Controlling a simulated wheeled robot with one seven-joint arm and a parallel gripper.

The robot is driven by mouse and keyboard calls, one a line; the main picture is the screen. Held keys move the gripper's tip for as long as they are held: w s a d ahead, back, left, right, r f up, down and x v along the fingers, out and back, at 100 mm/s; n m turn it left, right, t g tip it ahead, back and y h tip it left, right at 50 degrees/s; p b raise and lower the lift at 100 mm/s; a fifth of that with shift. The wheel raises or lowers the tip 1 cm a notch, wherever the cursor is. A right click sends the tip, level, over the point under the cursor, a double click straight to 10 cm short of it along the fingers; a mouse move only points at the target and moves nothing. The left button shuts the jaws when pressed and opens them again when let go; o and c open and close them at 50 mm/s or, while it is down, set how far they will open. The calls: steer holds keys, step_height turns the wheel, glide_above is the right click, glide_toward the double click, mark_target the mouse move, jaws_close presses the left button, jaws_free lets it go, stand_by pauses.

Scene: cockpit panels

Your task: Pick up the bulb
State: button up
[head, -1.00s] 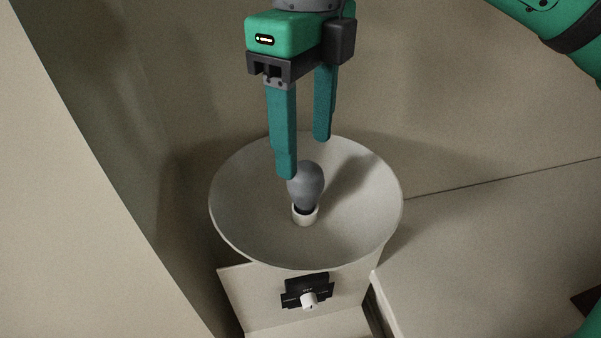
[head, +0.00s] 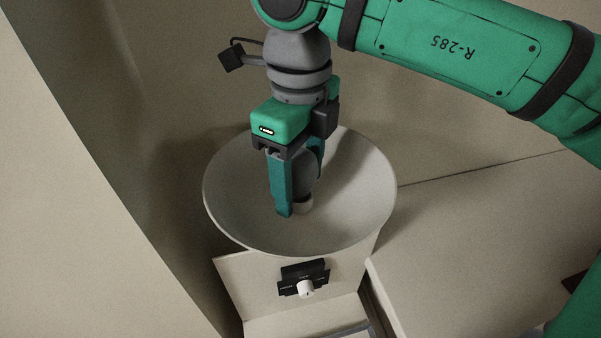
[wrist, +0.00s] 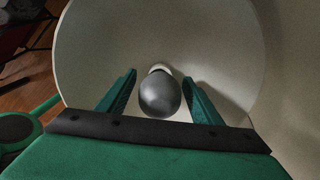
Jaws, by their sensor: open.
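The grey bulb (head: 306,178) stands in a small white socket (head: 303,206) at the middle of a shallow pale dish (head: 235,225). My gripper (head: 300,205) points down into the dish with its teal fingers on either side of the bulb. The near finger hides part of the bulb in the head view. In the wrist view the bulb (wrist: 160,97) sits between the two open fingers (wrist: 160,90), with a visible gap on each side.
A pale box with a black plate and white knob (head: 305,288) is below the dish's front. A tall pale panel (head: 70,200) rises at the left. A flat pale surface (head: 480,240) extends at the right. The dish rim surrounds my fingers.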

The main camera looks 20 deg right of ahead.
steer(key=shift+f, duration=0.1)
steer(key=c, duration=0.4)
steer(key=shift+s, duration=0.1)
steer(key=c, duration=0.7)
steer(key=shift+o, duration=0.2)
